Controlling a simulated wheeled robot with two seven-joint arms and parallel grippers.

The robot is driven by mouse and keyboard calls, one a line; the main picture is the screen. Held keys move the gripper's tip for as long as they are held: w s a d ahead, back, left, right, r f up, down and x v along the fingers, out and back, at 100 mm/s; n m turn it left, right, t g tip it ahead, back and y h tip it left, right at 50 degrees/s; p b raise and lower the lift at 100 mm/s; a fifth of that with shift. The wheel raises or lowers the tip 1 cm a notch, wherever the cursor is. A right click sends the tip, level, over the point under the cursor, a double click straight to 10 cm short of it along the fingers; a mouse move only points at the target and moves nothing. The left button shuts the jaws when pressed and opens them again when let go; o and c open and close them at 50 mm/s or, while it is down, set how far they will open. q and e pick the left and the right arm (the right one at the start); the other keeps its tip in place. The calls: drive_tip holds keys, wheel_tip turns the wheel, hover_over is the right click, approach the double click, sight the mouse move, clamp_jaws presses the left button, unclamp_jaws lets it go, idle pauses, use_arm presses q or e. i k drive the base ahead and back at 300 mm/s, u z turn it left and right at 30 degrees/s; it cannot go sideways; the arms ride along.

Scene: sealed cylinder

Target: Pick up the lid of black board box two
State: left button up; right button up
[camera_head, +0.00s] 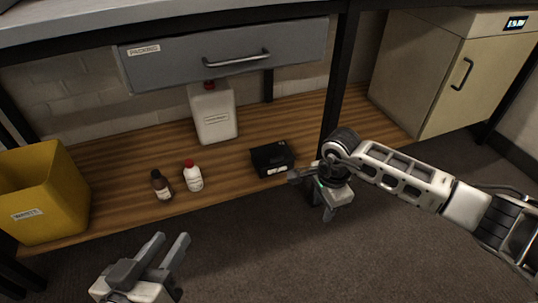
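A small black box (272,157) with a white label on its front sits on the wooden shelf, near the shelf's front edge. Its label is too small to read, and I cannot make out a seam between lid and box. My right gripper (310,196) is just right of and in front of the box, with one finger reaching left toward the box's front right corner and the other pointing down. It appears open and empty; I cannot tell whether the finger touches the box. My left gripper (168,248) is open and empty over the floor at the lower left.
A white jug (213,115) stands behind the box to the left. A grey drawer (225,55) hangs above. A dark table leg (338,90) rises right of the box.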

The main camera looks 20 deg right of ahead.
sight(276, 153)
drive_tip(key=i, duration=1.25)
